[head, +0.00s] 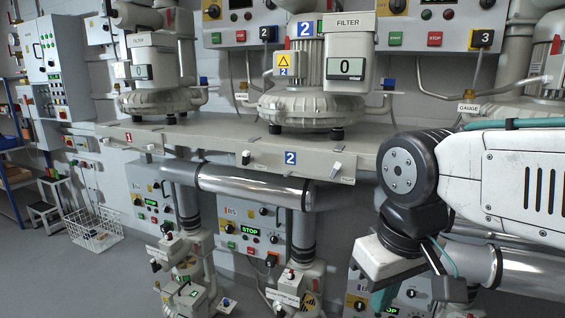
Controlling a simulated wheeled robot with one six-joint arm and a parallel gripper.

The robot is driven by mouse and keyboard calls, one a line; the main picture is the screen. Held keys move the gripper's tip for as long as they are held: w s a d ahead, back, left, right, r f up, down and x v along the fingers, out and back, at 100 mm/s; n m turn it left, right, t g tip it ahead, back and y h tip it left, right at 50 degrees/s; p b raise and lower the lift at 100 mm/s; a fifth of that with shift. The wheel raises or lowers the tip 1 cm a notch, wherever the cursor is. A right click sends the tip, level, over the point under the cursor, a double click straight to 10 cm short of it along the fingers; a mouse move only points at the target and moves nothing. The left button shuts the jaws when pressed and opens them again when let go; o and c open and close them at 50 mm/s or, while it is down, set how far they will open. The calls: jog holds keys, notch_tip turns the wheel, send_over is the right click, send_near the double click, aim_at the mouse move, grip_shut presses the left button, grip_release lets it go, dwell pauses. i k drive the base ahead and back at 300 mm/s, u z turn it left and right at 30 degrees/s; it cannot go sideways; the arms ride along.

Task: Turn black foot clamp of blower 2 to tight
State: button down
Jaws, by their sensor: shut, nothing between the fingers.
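Blower 2 (305,104) is a cream motor and round housing on black feet, standing on a grey shelf (215,143). The shelf front carries a blue label 2 (290,158). A small dark clamp handle (246,157) sits on the shelf's front edge left of that label. A second small, paler handle (336,170) sits to its right. Their settings are too small to read. My gripper (376,299) is low at the right, below and right of the shelf and apart from both handles. It looks empty and shut, its fingertips mostly hidden.
Blower 1 (160,90) stands on the shelf to the left. A silver pipe (245,185) runs under the shelf, with control boxes and valves below. My arm covers the right side, in front of another silver pipe. A wire basket (95,230) stands on the floor at the left.

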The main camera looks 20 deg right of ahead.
aim_at(247, 158)
jog(key=k, duration=0.5)
jog(key=z, duration=1.05)
jog(key=i, duration=0.8)
jog(key=u, duration=1.95)
